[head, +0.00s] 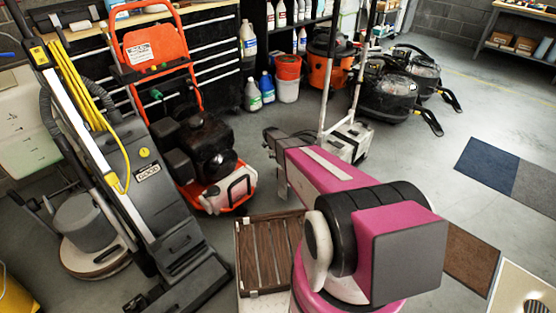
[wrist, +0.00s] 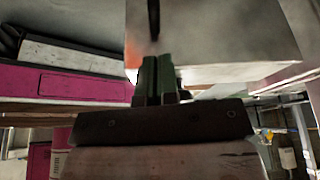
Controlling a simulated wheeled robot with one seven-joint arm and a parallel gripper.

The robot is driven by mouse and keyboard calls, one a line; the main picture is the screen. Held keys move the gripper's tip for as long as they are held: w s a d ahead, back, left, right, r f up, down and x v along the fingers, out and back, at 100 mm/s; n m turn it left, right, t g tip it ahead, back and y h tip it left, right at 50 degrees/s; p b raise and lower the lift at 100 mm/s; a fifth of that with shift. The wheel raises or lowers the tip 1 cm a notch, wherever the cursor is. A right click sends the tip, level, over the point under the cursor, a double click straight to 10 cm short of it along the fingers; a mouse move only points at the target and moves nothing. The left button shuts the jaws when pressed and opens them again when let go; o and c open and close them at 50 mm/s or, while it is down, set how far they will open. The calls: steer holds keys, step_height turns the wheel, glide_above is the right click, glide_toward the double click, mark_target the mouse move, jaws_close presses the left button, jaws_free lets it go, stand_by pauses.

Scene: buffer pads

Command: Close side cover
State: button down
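I cannot clearly make out a side cover in either view. My pink arm reaches forward in the head view, with my gripper (head: 277,178) low at its far end, small and partly hidden by the arm. In the wrist view, the two dark green fingers of my gripper (wrist: 157,73) stand side by side, close together, with nothing visible between them. A pale grey panel or box (wrist: 225,40) with a dark slot is just beyond and right of the fingertips; I cannot tell whether they touch. A grey-white wheeled machine (head: 352,141) with a tall handle stands right of my gripper.
An orange pressure washer (head: 238,190) stands left of my gripper, and a grey upright floor machine (head: 150,176) is farther left. Black vacuums (head: 385,95) stand at the back. A slatted wooden top (head: 268,252) lies near my base. The floor at right is mostly open.

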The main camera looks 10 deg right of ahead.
steer(key=s+d, duration=0.1)
steer(key=s+d+n, duration=0.1)
steer(key=s, duration=0.1)
steer(key=s+d+n, duration=0.1)
steer(key=s, duration=0.1)
steer(key=shift+d+r+t, duration=0.1)
steer(key=shift+d+t, duration=0.2)
steer(key=shift+d, duration=0.05)
steer(key=s+d+n+t, duration=0.1)
steer(key=d+n+t, duration=0.3)
steer(key=d+n, duration=0.8)
steer(key=shift+s+d+n+t+h, duration=0.3)
steer(key=shift+d+n, duration=0.1)
steer(key=shift+d, duration=3.8)
